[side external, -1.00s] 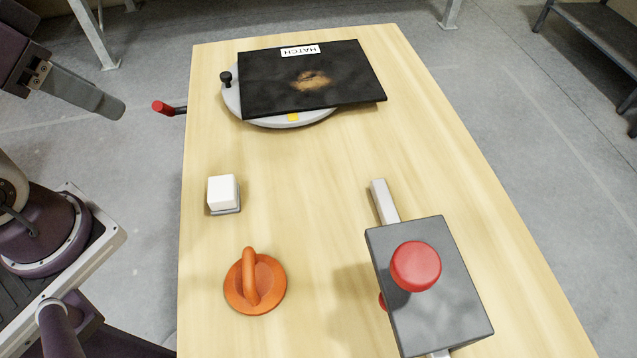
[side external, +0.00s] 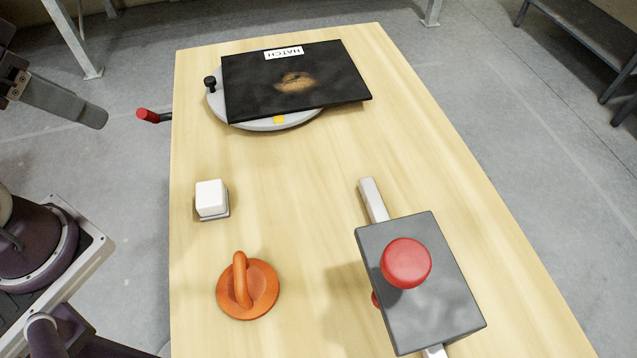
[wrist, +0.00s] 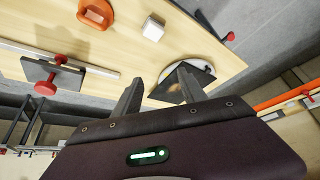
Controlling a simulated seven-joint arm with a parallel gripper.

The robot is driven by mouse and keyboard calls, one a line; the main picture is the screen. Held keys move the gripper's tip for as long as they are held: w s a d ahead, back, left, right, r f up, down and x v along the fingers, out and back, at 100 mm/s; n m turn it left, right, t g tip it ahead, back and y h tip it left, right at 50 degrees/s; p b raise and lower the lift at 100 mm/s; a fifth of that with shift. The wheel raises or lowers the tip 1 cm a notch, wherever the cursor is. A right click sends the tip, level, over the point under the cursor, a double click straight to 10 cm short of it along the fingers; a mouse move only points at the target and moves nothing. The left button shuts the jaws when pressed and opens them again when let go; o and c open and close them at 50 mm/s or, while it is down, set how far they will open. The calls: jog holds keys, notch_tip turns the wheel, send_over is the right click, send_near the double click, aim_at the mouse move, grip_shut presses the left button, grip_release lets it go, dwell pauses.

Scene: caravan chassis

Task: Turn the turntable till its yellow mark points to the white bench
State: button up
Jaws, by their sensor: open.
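The turntable (side external: 266,124) is a pale grey disc at the far end of the wooden table, mostly covered by a black panel (side external: 320,92) with an upside-down HATCH label. A black knob (side external: 210,82) stands at its left rim. The disc also shows in the wrist view (wrist: 192,55), beyond my fingers. My gripper (wrist: 160,76) is open and empty. In the side view one finger (side external: 75,105) shows left of the table, apart from the turntable. I cannot identify a white bench with certainty.
A red-ended handle (side external: 147,115) sticks out from the table's left edge. A white block (side external: 211,196), an orange disc with a handle (side external: 248,289) and a grey box with a red button (side external: 420,290) occupy the near half. The middle of the table is clear.

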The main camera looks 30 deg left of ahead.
jog(key=n+g+y, duration=0.5)
jog(key=n+g, duration=0.1)
jog(key=n, duration=1.2)
send_over(210, 79)
jog(key=d, duration=0.3)
notch_tip(210, 79, down, 21)
jog(key=x, duration=0.6)
jog(key=shift+w+a+f, duration=0.1)
jog(key=shift+w+f, duration=0.05)
jog(key=shift+f, duration=0.15)
grip_shut()
